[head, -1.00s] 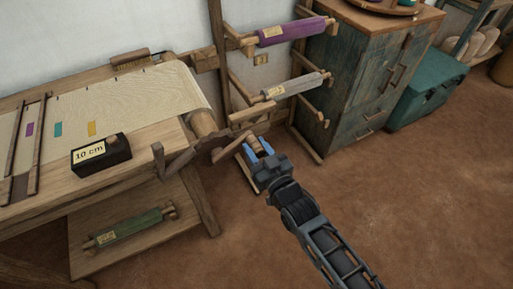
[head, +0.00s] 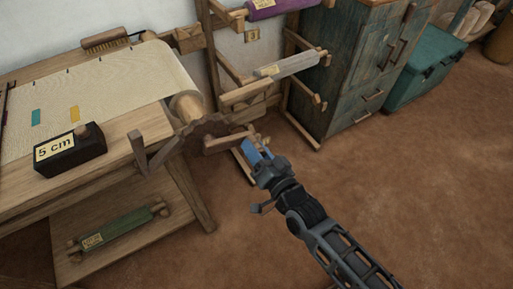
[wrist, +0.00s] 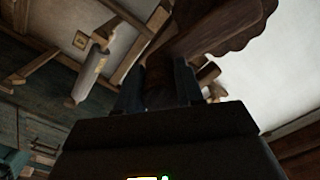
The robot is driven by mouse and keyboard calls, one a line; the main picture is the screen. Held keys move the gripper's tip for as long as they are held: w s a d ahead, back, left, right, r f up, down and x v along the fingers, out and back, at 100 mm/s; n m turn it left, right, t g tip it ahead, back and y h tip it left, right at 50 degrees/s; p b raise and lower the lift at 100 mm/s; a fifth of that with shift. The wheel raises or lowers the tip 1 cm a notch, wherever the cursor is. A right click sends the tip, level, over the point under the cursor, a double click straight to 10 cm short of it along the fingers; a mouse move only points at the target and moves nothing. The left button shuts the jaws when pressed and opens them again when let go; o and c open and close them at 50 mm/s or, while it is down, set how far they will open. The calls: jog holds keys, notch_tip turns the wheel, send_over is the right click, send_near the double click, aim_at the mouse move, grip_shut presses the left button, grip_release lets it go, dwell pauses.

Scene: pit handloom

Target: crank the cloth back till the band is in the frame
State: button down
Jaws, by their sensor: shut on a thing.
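The cream cloth (head: 110,85) lies on the loom and wraps over the roller (head: 187,105) at its right end. The frame's dark wooden bar (head: 5,100) is mostly cut off at the left edge. A toothed wooden wheel (head: 205,130) and the crank arm (head: 228,142) sit at the roller's end. My gripper (head: 256,150) is shut on the crank handle, which its fingers mostly hide. The wrist view shows dark wood (wrist: 158,75) between the fingers.
A black block (head: 70,150) reading "5 cm" stands on the loom's front beam. A rack with a grey roll (head: 290,64) and a purple roll (head: 275,8) stands behind the crank. A cabinet (head: 365,60) and teal chest (head: 425,75) stand right. Floor in front is clear.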

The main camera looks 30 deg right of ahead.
jog(key=a+f+m+b, duration=0.5)
jog(key=f+m+b, duration=0.1)
jog(key=m, duration=0.4)
jog(key=shift+a+f, duration=0.35)
jog(key=shift+a, duration=0.05)
jog(key=shift+a+m, duration=0.1)
jog(key=shift+m, duration=0.2)
jog(key=c, duration=0.7)
grip_release()
jog(key=shift+c, duration=0.2)
jog(key=s, duration=0.8)
jog(key=shift+b, duration=0.4)
